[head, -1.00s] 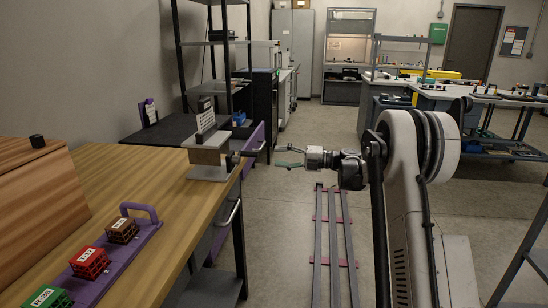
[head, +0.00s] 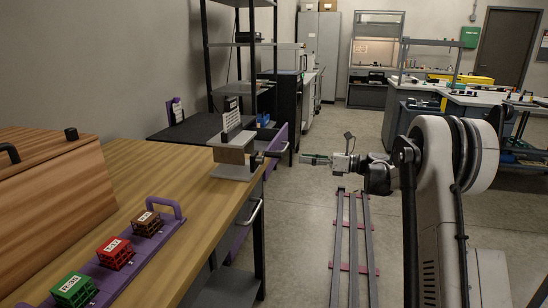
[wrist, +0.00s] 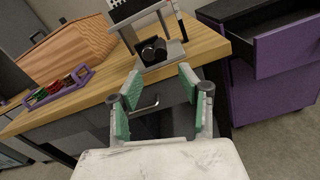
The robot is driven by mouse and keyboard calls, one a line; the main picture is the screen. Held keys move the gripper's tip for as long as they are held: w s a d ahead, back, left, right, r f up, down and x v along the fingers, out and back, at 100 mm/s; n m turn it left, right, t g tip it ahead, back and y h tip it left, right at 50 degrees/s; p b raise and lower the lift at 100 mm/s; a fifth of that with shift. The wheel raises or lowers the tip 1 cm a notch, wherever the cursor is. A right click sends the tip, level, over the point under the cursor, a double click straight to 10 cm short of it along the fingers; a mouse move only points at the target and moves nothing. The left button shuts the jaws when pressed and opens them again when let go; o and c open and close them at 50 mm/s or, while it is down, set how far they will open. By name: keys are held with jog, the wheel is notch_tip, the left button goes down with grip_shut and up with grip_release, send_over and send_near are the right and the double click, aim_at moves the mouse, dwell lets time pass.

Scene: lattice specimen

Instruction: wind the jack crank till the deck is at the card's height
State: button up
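The jack (head: 234,172) stands near the right edge of the wooden bench, with a pale flat deck (head: 220,140) on top and a brown body below. A dark crank (head: 259,159) sticks out of its right side, over the bench edge. In the wrist view the jack's base (wrist: 172,56) and the black round crank parts (wrist: 154,48) show ahead of the fingers. A white card with dark marks (head: 231,112) stands upright at the deck; its exact footing is unclear. My gripper (head: 304,160) is to the right of the crank, apart from it. In the wrist view its green-padded fingers (wrist: 160,82) are open and empty.
A purple tray (head: 120,262) with green, red and brown crates lies on the bench. A wooden box (head: 50,185) stands at left. An open purple drawer (wrist: 285,45) is beside the bench, under a black worktop (head: 190,132). A bench handle (wrist: 143,106) juts out below the edge.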

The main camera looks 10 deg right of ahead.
jog(key=n, duration=0.6)
jog(key=n+b, duration=0.5)
jog(key=n, duration=3)
send_near(266, 155)
jog(key=x, duration=0.5)
jog(key=w+x, duration=0.1)
jog(key=x, duration=0.1)
jog(key=shift+w+f, duration=0.2)
grip_shut()
